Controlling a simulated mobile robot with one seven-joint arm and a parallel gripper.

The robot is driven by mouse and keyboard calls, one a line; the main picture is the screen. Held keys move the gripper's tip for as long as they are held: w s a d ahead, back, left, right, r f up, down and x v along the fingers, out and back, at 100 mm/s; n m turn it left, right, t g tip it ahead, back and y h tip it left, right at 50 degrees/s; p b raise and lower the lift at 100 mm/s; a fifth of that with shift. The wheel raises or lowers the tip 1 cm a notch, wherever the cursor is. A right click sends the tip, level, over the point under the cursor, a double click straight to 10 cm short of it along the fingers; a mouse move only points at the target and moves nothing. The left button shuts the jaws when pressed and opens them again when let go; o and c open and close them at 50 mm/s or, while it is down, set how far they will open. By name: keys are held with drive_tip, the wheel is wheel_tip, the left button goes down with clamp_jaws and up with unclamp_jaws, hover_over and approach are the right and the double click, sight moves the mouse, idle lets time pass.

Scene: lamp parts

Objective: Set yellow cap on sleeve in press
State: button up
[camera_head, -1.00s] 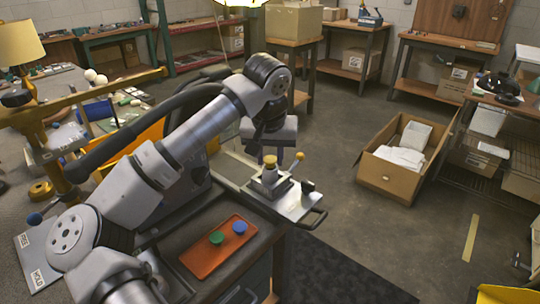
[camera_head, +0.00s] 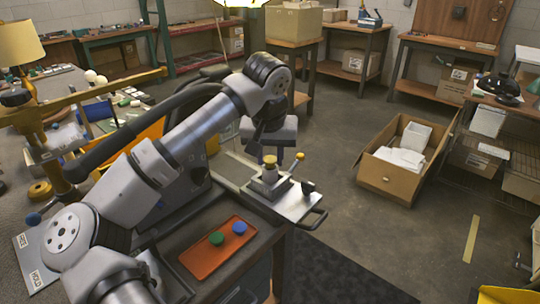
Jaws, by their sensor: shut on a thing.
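My gripper (camera_head: 270,154) is pointed down over the press (camera_head: 270,187) and is shut on the yellow cap (camera_head: 270,159). The cap is directly above the pale sleeve (camera_head: 269,173), which stands in the press. Cap and sleeve look lined up, but I cannot tell whether the cap is seated or just touching. The fingers are small and partly hidden by the gripper's grey body. The press has a lever with a yellow knob (camera_head: 300,156) close to the right of the gripper.
An orange tray (camera_head: 208,262) on the bench holds a green cap (camera_head: 216,238) and a blue cap (camera_head: 239,228). A small dark block (camera_head: 308,188) sits on the press plate's right side. A cardboard box (camera_head: 388,178) stands on the floor. Open floor lies right of the bench.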

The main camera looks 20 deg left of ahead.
drive_tip(key=shift+f+b, duration=0.25)
drive_tip(key=shift+b, duration=0.05)
drive_tip(key=shift+r, duration=0.25)
idle(0.4)
drive_tip(key=o, duration=1)
drive_tip(key=v, duration=1.4)
drive_tip(key=shift+f, duration=0.1)
